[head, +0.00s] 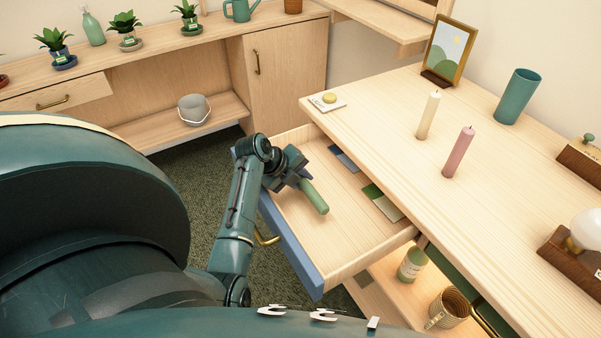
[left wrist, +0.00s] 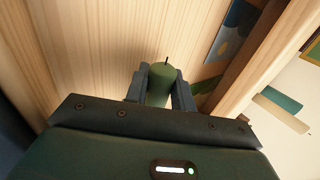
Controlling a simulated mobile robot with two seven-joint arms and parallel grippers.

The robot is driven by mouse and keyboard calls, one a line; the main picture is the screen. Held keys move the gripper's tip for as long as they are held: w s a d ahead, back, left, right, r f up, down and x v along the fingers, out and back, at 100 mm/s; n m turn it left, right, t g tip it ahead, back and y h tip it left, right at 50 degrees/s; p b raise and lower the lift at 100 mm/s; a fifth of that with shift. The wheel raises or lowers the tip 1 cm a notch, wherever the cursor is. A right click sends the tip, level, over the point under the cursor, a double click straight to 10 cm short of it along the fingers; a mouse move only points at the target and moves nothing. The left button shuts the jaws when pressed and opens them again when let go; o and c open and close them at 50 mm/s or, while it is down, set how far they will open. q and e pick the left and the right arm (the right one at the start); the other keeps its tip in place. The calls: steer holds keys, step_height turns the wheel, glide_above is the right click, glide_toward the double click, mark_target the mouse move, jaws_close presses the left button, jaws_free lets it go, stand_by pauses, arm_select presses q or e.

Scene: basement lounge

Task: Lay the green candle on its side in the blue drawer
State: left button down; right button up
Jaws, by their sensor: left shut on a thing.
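The green candle (head: 314,196) is held in my left gripper (head: 300,182), over the open blue drawer. The gripper is shut on the candle, and in the left wrist view the candle (left wrist: 160,86) sits between the two fingers with its dark wick showing. In the head view the candle lies tilted well over from upright, its free end toward the drawer's front right. I cannot tell whether it touches the drawer floor. The blue drawer (head: 293,247) has a blue front with a brass handle and a pale wood inside. My right gripper is not in view.
Blue and green flat cards (head: 381,203) lie at the back of the drawer, whose front part is bare. On the tabletop above stand a cream candle (head: 428,115), a pink candle (head: 459,152), a teal cup (head: 518,96) and a picture frame (head: 450,50).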

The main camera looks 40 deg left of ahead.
arm_select(q)
steer(key=c, duration=1.1)
jaws_free()
steer(key=p+v, duration=0.1)
steer(key=v, duration=1.2)
